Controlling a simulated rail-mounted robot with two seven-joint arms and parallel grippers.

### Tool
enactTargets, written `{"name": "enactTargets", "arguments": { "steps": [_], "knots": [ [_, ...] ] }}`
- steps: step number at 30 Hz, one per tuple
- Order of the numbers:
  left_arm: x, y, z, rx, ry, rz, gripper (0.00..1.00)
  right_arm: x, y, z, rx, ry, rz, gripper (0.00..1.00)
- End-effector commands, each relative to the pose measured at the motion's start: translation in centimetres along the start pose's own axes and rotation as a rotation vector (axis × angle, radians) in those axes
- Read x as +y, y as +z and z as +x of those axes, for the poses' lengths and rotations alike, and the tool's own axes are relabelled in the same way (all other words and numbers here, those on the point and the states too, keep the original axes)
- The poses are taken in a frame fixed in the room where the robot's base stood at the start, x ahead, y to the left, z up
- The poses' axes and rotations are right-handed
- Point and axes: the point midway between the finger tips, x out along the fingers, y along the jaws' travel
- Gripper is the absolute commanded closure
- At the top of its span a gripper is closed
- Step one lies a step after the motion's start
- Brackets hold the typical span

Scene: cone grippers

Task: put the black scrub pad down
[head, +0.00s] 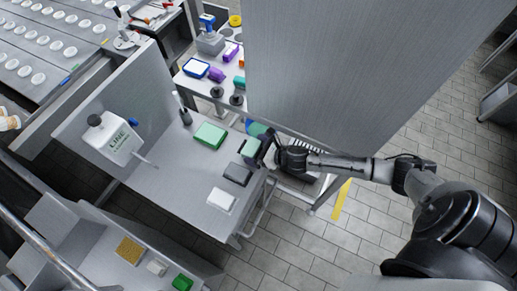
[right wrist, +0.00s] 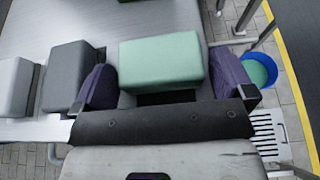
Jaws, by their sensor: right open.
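The black scrub pad (head: 238,174) lies flat on the steel table, between a white pad (head: 221,199) and a green pad (head: 250,147). In the right wrist view it is the dark grey block (right wrist: 69,75), just left of and outside my right gripper's left finger. My right gripper (head: 262,152) is open at the table's right edge. In the right wrist view its fingers (right wrist: 166,85) stand on either side of the pale green pad (right wrist: 163,60); I cannot tell if they touch it. My left gripper is not in view.
A larger green box (head: 210,135) and a white dispenser (head: 113,140) stand on the table (head: 175,185). A blue bucket (right wrist: 258,72) is beyond the right edge. A grey panel (head: 350,60) rises behind my right arm. The table's middle is clear.

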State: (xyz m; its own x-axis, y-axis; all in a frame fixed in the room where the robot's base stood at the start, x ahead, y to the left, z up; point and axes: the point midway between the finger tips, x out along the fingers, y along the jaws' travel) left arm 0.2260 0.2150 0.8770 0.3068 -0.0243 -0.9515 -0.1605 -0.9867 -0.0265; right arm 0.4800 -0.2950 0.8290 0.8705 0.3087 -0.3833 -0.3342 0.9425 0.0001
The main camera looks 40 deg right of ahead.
Motion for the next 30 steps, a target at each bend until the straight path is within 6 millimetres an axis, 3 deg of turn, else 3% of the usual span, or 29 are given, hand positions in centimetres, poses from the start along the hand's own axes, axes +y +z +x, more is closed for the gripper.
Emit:
{"name": "enactTargets", "arguments": {
  "steps": [5, 21, 30],
  "knots": [
    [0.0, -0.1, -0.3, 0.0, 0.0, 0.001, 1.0, 0.0, 0.2, -1.0, 0.002, 0.0, 0.0, 0.0],
    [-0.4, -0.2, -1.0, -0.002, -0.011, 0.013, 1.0, 0.0, 0.3, -9.5, 0.001, 0.0, -0.001, 0.0],
    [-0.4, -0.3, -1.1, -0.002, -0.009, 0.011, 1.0, 0.0, 0.2, -11.7, 0.0, -0.001, 0.001, 0.0]
  ]
}}
